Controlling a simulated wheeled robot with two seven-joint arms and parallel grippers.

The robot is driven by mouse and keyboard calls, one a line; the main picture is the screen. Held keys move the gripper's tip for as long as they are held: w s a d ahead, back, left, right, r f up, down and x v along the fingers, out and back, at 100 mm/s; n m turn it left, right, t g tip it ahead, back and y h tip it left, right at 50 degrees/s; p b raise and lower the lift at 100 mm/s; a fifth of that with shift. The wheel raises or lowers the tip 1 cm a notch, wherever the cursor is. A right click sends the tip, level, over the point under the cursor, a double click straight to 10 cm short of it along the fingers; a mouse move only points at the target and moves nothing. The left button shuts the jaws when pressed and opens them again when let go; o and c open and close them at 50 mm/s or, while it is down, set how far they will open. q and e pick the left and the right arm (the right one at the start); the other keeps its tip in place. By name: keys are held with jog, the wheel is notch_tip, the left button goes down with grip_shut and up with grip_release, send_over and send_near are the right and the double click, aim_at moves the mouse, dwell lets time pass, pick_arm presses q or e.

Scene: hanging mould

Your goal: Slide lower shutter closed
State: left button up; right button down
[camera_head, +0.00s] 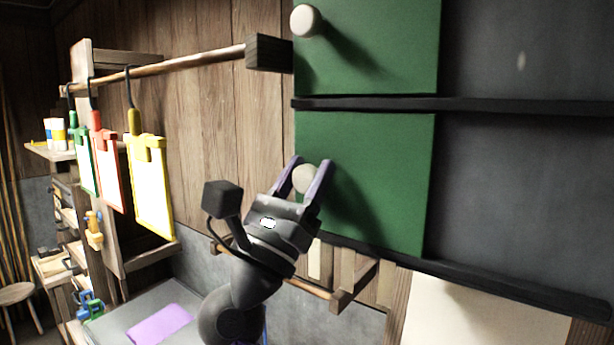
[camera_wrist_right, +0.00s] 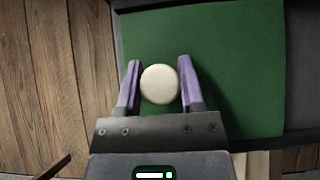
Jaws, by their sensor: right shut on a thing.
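The lower shutter is a green panel (camera_head: 385,165) between two black rails, at the left end of its track. It also fills much of the wrist view (camera_wrist_right: 235,60). Its round pale knob (camera_head: 304,180) sits near its left edge. My right gripper (camera_head: 310,166) is shut on the knob, with one purple finger on each side. The wrist view shows the knob (camera_wrist_right: 160,84) between the fingers of the right gripper (camera_wrist_right: 160,68). My left gripper is not in view.
The upper green shutter (camera_head: 390,45) with its own knob (camera_head: 305,20) is above the middle rail (camera_head: 480,104). A dark panel area (camera_head: 520,180) lies right of the lower shutter. Coloured clipboards, such as a yellow one (camera_head: 152,195), hang from a wooden rod (camera_head: 180,62) at left.

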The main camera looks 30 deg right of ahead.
jog(key=c, duration=0.5)
grip_release()
jog(key=shift+c, duration=0.2)
jog(key=o, duration=0.3)
jog(key=shift+w+a, duration=0.2)
jog(key=shift+w, duration=0.1)
jog(key=shift+s+d, duration=0.1)
jog(key=shift+s+f, duration=0.1)
jog(key=shift+f, duration=0.1)
jog(key=b+v, duration=0.6)
jog(key=v, duration=0.3)
jog(key=shift+a, duration=0.3)
jog(key=shift+f, duration=0.1)
